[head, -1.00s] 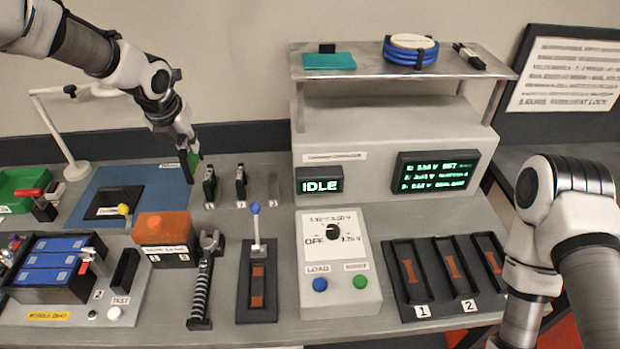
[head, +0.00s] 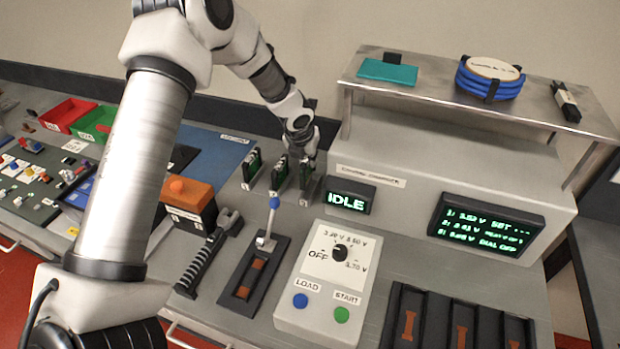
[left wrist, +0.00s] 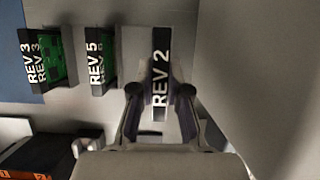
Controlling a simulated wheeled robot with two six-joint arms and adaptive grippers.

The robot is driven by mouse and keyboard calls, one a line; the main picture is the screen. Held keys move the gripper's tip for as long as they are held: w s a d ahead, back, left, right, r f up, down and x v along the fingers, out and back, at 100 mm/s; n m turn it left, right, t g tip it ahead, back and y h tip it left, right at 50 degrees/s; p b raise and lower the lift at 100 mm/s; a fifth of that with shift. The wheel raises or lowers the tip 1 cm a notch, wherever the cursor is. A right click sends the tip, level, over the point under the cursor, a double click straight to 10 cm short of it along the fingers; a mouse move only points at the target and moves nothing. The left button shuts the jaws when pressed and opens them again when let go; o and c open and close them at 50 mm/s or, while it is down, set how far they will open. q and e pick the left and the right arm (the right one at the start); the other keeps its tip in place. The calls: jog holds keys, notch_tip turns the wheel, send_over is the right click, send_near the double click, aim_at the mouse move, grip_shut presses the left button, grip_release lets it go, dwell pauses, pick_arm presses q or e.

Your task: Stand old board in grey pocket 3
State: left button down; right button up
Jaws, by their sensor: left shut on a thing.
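My left gripper (head: 303,148) is shut on a board (head: 306,171) with a dark edge and green face. In the left wrist view the board's top edge (left wrist: 160,68) reads REV 2, and the gripper fingers (left wrist: 160,112) close on both sides of it. The board is upright at grey pocket 3 (head: 309,192), the rightmost pocket. I cannot tell whether its lower edge is seated or just above the pocket floor. Boards marked REV 3 (left wrist: 38,58) and REV 5 (left wrist: 97,62) stand in the other two pockets. My right gripper is out of view.
The console (head: 400,150) with its IDLE screen (head: 346,200) rises close to the right of pocket 3. In front are a lever unit (head: 254,270), a dial box (head: 330,275) and an orange-topped box (head: 190,200). A blue mat (head: 220,160) lies to the left.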

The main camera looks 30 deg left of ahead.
aim_at(311, 172)
pick_arm(q)
jog(key=f, duration=0.3)
jog(key=d+f+b, duration=0.1)
jog(key=shift+w+f, duration=0.4)
jog(key=shift+a+f, duration=0.15)
jog(key=shift+f, duration=0.05)
jog(key=shift+s+a, duration=0.15)
jog(key=shift+a, duration=0.05)
jog(key=shift+d+f, duration=0.1)
jog(key=shift+f, duration=0.05)
jog(key=c, duration=1.2)
grip_release()
jog(key=shift+o, duration=0.2)
